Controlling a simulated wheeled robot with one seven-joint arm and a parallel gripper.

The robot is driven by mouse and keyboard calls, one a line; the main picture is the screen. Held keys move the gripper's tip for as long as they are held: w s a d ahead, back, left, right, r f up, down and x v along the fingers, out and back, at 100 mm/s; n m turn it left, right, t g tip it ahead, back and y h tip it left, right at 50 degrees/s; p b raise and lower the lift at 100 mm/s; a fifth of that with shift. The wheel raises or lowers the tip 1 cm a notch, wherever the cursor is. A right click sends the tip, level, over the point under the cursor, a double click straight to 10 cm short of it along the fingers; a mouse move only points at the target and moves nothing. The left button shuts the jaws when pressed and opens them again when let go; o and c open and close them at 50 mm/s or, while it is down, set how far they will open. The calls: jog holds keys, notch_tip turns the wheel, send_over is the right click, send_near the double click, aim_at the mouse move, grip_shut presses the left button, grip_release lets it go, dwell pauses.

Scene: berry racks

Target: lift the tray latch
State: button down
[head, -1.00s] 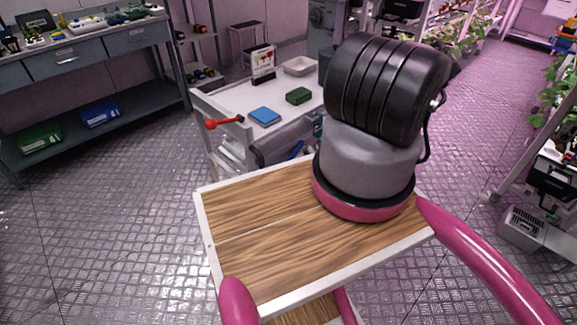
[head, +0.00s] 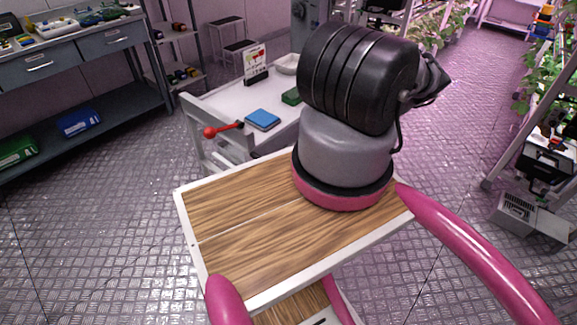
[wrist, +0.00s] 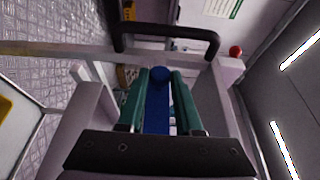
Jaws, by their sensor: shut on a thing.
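In the wrist view, my gripper (wrist: 159,82) has two teal fingers shut on a blue latch piece (wrist: 158,105) with a rounded end. The piece stands between the fingers, and its lower end is hidden by the dark gripper body. A black bar handle (wrist: 165,32) lies just beyond the fingertips, across the edge of a white cart. In the head view, my own arm hides the gripper and the latch piece. The white cart (head: 228,97) stands behind the arm.
A red-knobbed lever (head: 210,132) sticks out from the cart's left corner; its red knob also shows in the wrist view (wrist: 236,51). A blue box (head: 262,119), a green box (head: 292,96) and a sign stand on the cart. Open floor (head: 90,215) lies left.

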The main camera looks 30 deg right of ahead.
jog(key=shift+r, duration=0.1)
dwell(0.4)
jog(key=c, duration=0.6)
grip_release()
jog(key=d, duration=1)
jog(key=shift+s+d, duration=0.25)
jog(key=shift+d, duration=0.15)
